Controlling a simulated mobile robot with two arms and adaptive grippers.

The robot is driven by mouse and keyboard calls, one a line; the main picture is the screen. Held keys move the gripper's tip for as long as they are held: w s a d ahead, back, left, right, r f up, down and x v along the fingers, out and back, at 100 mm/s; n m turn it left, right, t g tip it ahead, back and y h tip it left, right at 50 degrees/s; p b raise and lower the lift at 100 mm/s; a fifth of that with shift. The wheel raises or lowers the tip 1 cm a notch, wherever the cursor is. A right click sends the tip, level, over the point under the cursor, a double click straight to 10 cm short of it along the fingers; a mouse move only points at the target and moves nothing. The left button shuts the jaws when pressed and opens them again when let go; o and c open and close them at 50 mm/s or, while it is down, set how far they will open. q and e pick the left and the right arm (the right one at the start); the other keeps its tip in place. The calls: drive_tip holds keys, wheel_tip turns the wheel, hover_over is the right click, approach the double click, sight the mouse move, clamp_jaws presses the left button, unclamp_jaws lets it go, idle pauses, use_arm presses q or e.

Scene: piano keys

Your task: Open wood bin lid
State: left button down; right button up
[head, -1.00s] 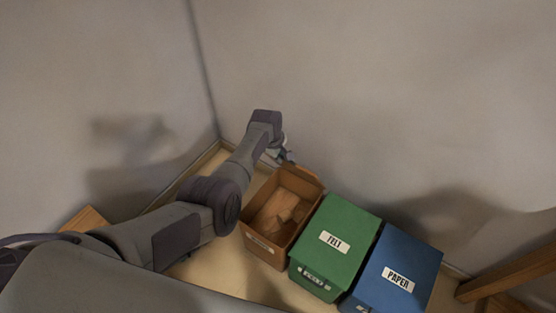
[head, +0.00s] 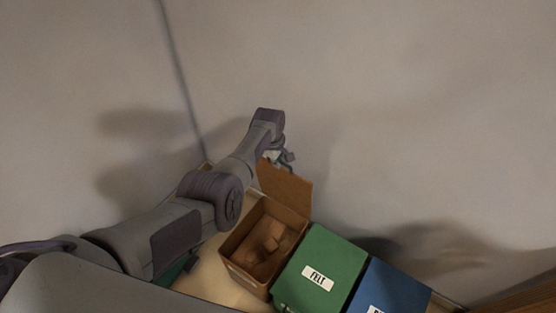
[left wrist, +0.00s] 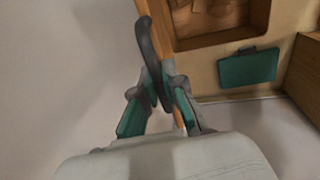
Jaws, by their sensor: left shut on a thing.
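The wood bin (head: 244,270) is a brown open-topped box at the left of the bin row in the head view, with wooden pieces inside. Its lid (head: 287,188) stands up steeply from the bin's back edge. My left gripper (head: 284,157) is at the lid's upper end, partly hidden behind my arm. In the left wrist view my left gripper (left wrist: 163,108) is shut on the lid (left wrist: 163,25), seen nearly edge-on as an orange-brown strip. The bin's inside (left wrist: 215,18) shows beside it. My right gripper is not in view.
A green felt bin (head: 325,255) with its lid shut stands close beside the wood bin. A blue bin (head: 400,285) is farther right, also shut. Plain walls (head: 400,100) rise behind. A flat green piece (left wrist: 248,66) shows in the left wrist view.

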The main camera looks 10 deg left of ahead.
use_arm(q)
drive_tip(key=c, duration=1.2)
unclamp_jaws()
drive_tip(key=shift+r, duration=0.7)
drive_tip(key=r, duration=0.3)
drive_tip(key=s+r, duration=0.1)
drive_tip(key=r, duration=0.3)
drive_tip(key=s+r, duration=0.1)
drive_tip(key=r, duration=0.2)
drive_tip(key=shift+s+a+r, duration=0.1)
drive_tip(key=shift+a+r, duration=0.1)
drive_tip(key=shift+a, duration=0.2)
drive_tip(key=shift+f, duration=0.1)
